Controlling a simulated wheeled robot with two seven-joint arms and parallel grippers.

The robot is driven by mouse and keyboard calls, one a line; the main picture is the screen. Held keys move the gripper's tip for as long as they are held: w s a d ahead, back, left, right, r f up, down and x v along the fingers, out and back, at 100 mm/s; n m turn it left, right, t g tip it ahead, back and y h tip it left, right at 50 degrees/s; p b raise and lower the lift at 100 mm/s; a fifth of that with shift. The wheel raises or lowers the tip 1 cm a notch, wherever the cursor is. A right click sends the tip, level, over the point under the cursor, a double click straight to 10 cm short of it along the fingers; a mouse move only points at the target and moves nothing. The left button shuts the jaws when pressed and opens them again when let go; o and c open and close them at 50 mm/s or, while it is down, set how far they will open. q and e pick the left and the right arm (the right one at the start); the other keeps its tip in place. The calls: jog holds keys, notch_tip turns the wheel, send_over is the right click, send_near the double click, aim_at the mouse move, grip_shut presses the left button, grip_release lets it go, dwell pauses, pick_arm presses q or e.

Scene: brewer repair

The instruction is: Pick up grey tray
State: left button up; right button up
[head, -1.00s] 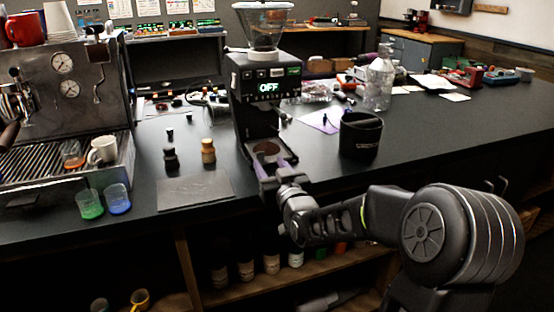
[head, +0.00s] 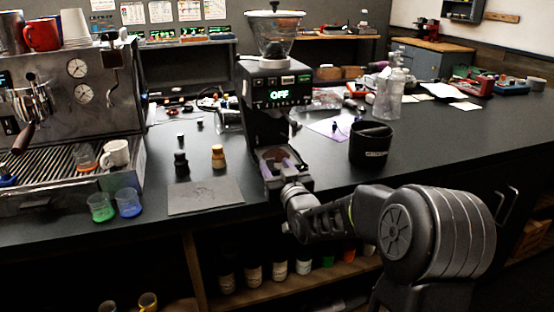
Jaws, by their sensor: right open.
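The black coffee grinder (head: 270,108) stands on the counter with "OFF" on its display and a clear hopper on top. At its foot is a small grey tray (head: 274,154) with brown coffee-like grounds on it. My right gripper (head: 278,164) reaches in from the front right, its open fingers at the front of the tray, seemingly one on each side. The wrist hides part of the tray's front, and I cannot tell whether the fingers touch it. My left gripper is out of view.
A flat dark mat (head: 205,196) lies left of the grinder. A black bin (head: 371,143) and a clear bottle (head: 389,95) stand to its right. The espresso machine (head: 72,110) fills the left, with green (head: 101,206) and blue (head: 128,203) cups before it. The right counter front is clear.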

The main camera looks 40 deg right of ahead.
aim_at(270, 160)
jog(key=x, duration=0.4)
jog(key=shift+w+f, duration=0.1)
jog(key=shift+w, duration=0.25)
grip_shut()
dwell(0.6)
